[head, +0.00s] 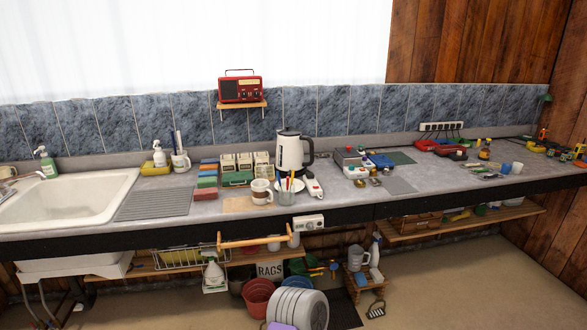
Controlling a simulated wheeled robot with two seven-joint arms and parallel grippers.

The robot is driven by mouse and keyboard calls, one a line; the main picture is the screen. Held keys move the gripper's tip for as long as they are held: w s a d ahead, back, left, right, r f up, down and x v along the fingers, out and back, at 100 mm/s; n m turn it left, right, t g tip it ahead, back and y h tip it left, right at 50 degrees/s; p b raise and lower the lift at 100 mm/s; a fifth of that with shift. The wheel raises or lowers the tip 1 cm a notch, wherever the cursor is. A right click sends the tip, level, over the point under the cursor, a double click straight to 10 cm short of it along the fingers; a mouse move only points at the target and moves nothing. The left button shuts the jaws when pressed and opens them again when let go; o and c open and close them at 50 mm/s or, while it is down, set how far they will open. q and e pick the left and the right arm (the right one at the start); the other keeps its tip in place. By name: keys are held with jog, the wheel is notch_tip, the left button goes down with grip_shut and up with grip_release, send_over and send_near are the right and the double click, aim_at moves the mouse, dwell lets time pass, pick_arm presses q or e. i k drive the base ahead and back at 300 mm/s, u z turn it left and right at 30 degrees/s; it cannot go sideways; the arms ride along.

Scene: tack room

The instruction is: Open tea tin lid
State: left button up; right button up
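No thing in the head view is clearly marked as the tea tin. A green-fronted box with several cream compartments (238,166) stands on the counter, left of the kettle; I cannot tell whether it is the tea tin or whether a lid is on it. The white kettle with a black handle (291,153) stands upright just right of it. A brown and white mug (261,191) stands in front of the box. Neither my left nor my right gripper is in view.
The long grey counter (340,205) runs along the wall. A white sink (70,195) and a ridged drainer (155,203) are at left. A clear cup with pencils (287,196) stands near the front edge. Small tools crowd the right side. A wooden rail (256,241) hangs below the edge.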

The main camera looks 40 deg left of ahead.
aim_at(244, 177)
jog(key=u, duration=0.75)
jog(key=i, duration=1.25)
jog(key=u, duration=1.15)
